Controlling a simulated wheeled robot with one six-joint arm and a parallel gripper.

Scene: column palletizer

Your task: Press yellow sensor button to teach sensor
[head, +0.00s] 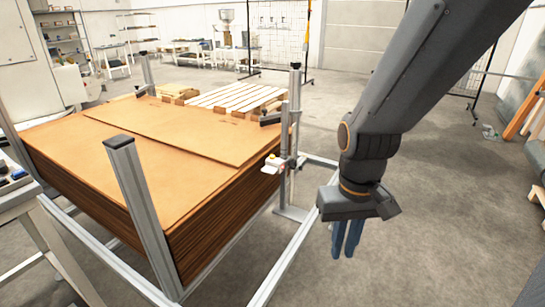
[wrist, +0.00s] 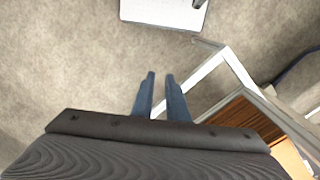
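A small white sensor unit (head: 271,168) is mounted on the upright metal post beside the cardboard stack. A small yellow-orange spot (head: 271,156), which looks like its button, shows on top of it. My gripper (head: 346,253) hangs pointing down, to the right of the sensor and lower in the head view, apart from it. Its two blue fingers stand a little apart with nothing between them, as the wrist view also shows (wrist: 160,76). I cannot make out the sensor or button in the wrist view.
The brown cardboard stack (head: 180,145) sits inside a metal frame with upright posts (head: 143,205). A low frame rail (head: 278,265) runs along the floor left of my gripper. Wooden pallets (head: 235,97) lie behind. Open concrete floor (head: 450,200) is on the right.

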